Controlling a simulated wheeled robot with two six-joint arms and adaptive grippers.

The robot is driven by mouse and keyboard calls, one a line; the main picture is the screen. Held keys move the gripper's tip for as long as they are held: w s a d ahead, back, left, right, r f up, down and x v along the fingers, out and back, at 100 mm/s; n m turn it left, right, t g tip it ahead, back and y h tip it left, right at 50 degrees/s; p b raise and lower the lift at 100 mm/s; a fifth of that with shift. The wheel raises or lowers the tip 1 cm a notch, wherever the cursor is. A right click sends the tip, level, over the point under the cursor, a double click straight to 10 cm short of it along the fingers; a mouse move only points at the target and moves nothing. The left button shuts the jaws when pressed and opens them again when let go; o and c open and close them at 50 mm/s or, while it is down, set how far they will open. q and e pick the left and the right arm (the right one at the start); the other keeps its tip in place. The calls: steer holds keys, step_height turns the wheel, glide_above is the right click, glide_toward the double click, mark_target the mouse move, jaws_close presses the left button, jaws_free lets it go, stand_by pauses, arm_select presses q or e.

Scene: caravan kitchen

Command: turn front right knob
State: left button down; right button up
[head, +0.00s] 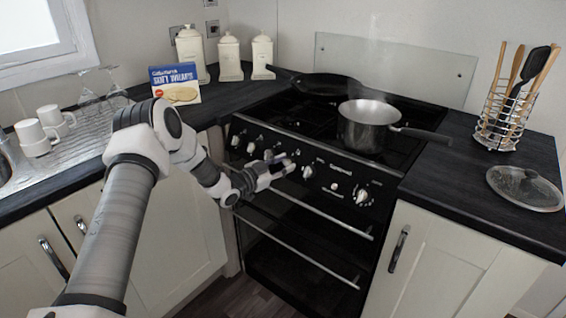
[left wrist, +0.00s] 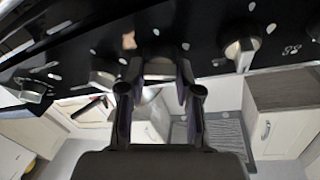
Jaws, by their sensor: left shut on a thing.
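The black cooker has a front panel (head: 335,185) with several silver knobs in a row. My left gripper (head: 283,168) is at the middle of this row, its fingers closed around a knob (left wrist: 158,70) that lies between the fingertips in the left wrist view. In the head view the fingers partly hide that knob. Another knob (head: 307,172) is just right of the fingers, and a further one (head: 362,197) is near the panel's right end. More knobs (head: 250,147) sit to the left. The knob's turn angle cannot be told. My right gripper is not in view.
A steaming saucepan (head: 368,128) stands on the hob, its handle pointing right. A frying pan (head: 325,86) is behind it. Oven handle bars (head: 300,215) run below the panel. A glass lid (head: 525,187) and utensil rack (head: 497,128) stand on the right counter.

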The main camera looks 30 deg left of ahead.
arm_select(q)
steer(key=m, duration=0.1)
steer(key=m+g+h+p, duration=0.1)
steer(key=m, duration=0.2)
steer(key=shift+a+r+m+h+p, duration=0.1)
steer(key=shift+r+m+h+p, duration=0.25)
steer(key=shift+m+h+p, duration=0.05)
steer(key=m+g+h+p, duration=0.1)
steer(key=m+g+p, duration=0.1)
steer(key=m, duration=0.2)
steer(key=shift+w, duration=0.1)
steer(key=m+g+p, duration=0.1)
steer(key=m+p, duration=0.2)
steer(key=m, duration=0.1)
steer(key=shift+g, duration=0.4)
steer(key=shift+f+m+g+p, duration=0.1)
steer(key=shift+m+g+p, duration=0.3)
steer(key=shift+m, duration=0.5)
steer(key=shift+f, duration=0.1)
steer(key=c, duration=0.8)
jaws_free()
